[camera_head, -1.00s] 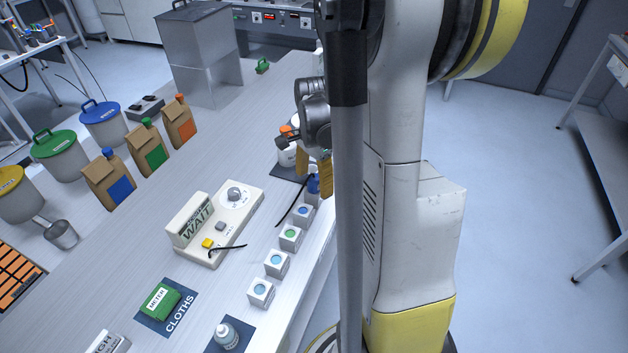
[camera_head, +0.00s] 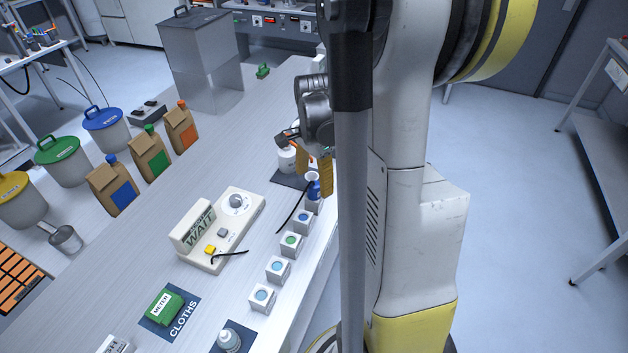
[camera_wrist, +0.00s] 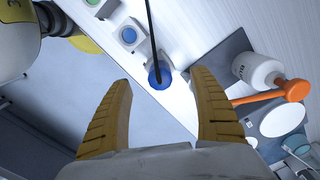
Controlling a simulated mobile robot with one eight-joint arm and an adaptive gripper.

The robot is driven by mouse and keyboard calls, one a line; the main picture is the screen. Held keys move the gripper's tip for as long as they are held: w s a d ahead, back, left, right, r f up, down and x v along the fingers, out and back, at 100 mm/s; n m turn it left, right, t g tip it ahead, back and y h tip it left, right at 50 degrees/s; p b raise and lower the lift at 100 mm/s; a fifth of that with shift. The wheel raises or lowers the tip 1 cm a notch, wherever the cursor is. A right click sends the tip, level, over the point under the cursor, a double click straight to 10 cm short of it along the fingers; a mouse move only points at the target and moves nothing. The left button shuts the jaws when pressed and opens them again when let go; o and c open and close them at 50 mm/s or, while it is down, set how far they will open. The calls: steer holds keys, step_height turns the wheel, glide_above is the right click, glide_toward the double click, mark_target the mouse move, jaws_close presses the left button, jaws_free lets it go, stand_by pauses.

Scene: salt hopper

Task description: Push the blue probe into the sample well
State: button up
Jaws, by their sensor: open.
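The blue probe (camera_head: 313,189) stands at the far end of a row of small white cubes with coloured round tops, on a white cube at the bench's right edge. Its black cable runs from it toward the meter. In the wrist view the blue probe (camera_wrist: 159,79) appears from above, between and beyond my fingertips. My gripper (camera_head: 314,170) is open, its yellow fingers just above the probe, apart from it as far as I can tell. In the wrist view my gripper (camera_wrist: 162,79) holds nothing. How deep the probe sits in the well is hidden.
A white bottle (camera_head: 286,160) on a dark mat stands close to my gripper; an orange-handled thing (camera_wrist: 290,91) shows beside it. Several white cubes (camera_head: 278,270) line the bench edge. The meter (camera_head: 220,228) reads WAIT.

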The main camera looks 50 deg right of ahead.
steer(key=shift+r+p, duration=0.95)
steer(key=shift+r, duration=0.45)
step_height(320, 180, up, 12)
steer(key=s+a+f+n+t+b, duration=0.1)
steer(key=a+f+n+t+b, duration=0.1)
steer(key=a+n, duration=0.4)
steer(key=s+a+f+n+t+b, duration=0.2)
steer(key=a+n, duration=0.5)
steer(key=a, duration=0.4)
steer(key=s+a+f+n+t+b, duration=0.2)
steer(key=a+n+t, duration=0.1)
steer(key=a+n, duration=0.3)
steer(key=shift+s+a+f+n+b, duration=0.3)
steer(key=shift+a+f+b, duration=0.1)
steer(key=shift+a, duration=0.85)
